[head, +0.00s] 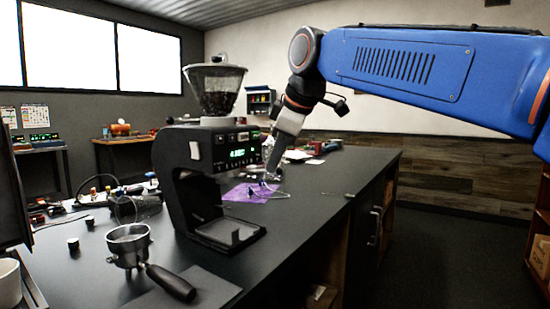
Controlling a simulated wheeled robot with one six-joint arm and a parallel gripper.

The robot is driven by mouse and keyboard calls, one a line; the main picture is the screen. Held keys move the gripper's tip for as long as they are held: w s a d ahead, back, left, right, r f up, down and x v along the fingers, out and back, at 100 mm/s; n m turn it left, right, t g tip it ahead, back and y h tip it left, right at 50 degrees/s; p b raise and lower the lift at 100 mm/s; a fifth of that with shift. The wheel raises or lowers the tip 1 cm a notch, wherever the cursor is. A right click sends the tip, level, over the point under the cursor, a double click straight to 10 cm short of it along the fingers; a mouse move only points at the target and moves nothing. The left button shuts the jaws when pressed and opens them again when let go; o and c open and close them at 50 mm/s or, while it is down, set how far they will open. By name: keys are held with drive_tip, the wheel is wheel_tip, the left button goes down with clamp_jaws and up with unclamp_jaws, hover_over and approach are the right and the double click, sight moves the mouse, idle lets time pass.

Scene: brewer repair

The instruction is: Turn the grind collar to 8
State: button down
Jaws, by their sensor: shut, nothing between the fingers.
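A black coffee grinder (208,180) with a clear hopper stands on the dark bench. A pale grey ring that looks like the grind collar (214,121) sits between the hopper (216,88) and the black body. Any numbers on the ring are too small to read. A green lit display (238,154) shows on the front of the body; its digits are not clear. My gripper (268,181) points down to the right of the grinder, apart from the collar and lower than it. It is shut and looks empty.
A portafilter (128,245) with a black handle stands at the bench's near left. A purple mat (252,193) with small parts lies behind the grinder, below my gripper. Cables and tools clutter the left. The bench's right strip is mostly clear.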

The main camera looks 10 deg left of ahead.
drive_tip(key=shift+w, duration=0.2)
drive_tip(key=shift+w, duration=0.8)
drive_tip(key=shift+s+d, duration=0.1)
drive_tip(key=shift+s, duration=0.05)
drive_tip(key=s+d+r, duration=0.5)
drive_tip(key=s+r, duration=0.4)
drive_tip(key=w+a+f, duration=0.5)
drive_tip(key=w+f, duration=0.3)
drive_tip(key=f, duration=0.1)
drive_tip(key=shift+n, duration=0.3)
